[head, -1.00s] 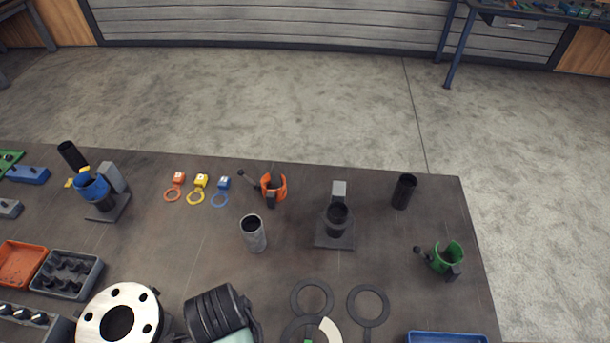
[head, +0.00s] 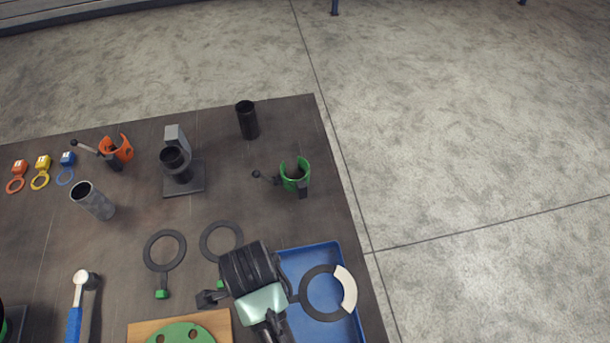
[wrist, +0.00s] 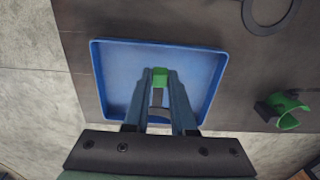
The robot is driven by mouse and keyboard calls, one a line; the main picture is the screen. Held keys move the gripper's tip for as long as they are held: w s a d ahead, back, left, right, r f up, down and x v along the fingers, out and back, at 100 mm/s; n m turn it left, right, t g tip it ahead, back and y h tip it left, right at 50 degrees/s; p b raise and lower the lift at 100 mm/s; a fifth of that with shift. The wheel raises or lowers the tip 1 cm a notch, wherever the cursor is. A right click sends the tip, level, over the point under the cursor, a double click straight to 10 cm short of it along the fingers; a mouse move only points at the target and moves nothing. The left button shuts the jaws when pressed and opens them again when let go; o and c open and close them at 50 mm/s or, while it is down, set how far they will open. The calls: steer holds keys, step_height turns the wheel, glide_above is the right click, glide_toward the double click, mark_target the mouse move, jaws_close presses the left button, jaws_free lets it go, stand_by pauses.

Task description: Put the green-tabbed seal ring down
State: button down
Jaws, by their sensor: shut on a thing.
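My gripper (wrist: 160,80) is shut on the green tab (wrist: 160,77) of a seal ring. In the head view this dark ring with a white section (head: 313,314) is over the blue tray (head: 290,255), and my gripper hides its tab. The tray's blue floor (wrist: 118,75) shows below my fingers in the wrist view. Part of the held ring shows between my fingers there. I cannot tell whether the ring touches the tray floor.
Two other dark rings (head: 151,238) (head: 203,240) lie left of the tray. A green clamp (head: 295,180) stands behind it. A wooden board with a green plate (head: 185,333) lies at front left. The table's right edge is close to the tray.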

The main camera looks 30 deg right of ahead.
steer(key=shift+a+f, duration=0.15)
steer(key=shift+f, duration=0.15)
step_height(320, 180, down, 10)
steer(key=shift+r, duration=0.25)
steer(key=shift+f, duration=0.15)
steer(key=c, duration=0.7)
jaws_free()
steer(key=shift+c, duration=0.2)
